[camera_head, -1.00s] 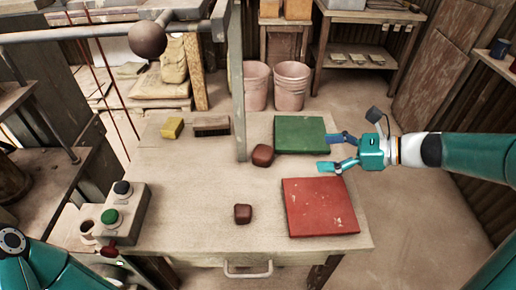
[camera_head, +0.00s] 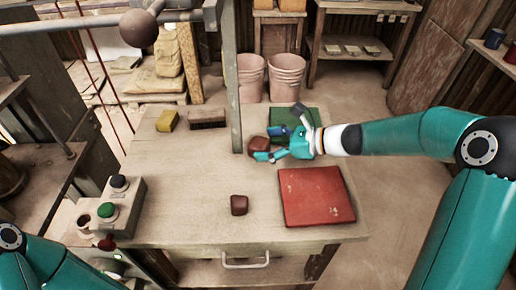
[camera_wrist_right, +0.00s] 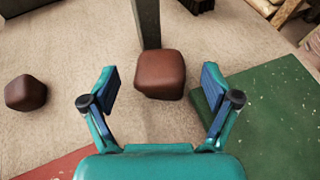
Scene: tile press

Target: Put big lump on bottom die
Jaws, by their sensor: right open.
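The big lump (camera_head: 258,145), a reddish-brown rounded block, sits on the table by the left edge of the green mat, near the foot of a post. A smaller brown lump (camera_head: 239,205) lies nearer the front. My right gripper (camera_head: 270,143) is open at the big lump's right side. In the right wrist view, the big lump (camera_wrist_right: 160,74) lies ahead, between the lines of the spread fingers (camera_wrist_right: 159,88), apparently just beyond the tips and not held. The smaller lump (camera_wrist_right: 25,93) is at the left there. My left gripper is out of view. I cannot make out the bottom die.
The green mat (camera_head: 304,118) and red mat (camera_head: 316,196) lie at the table's right. A grey post (camera_head: 232,90) rises beside the big lump. A yellow sponge (camera_head: 167,120), a brush (camera_head: 207,119) and a button box (camera_head: 112,208) stand left.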

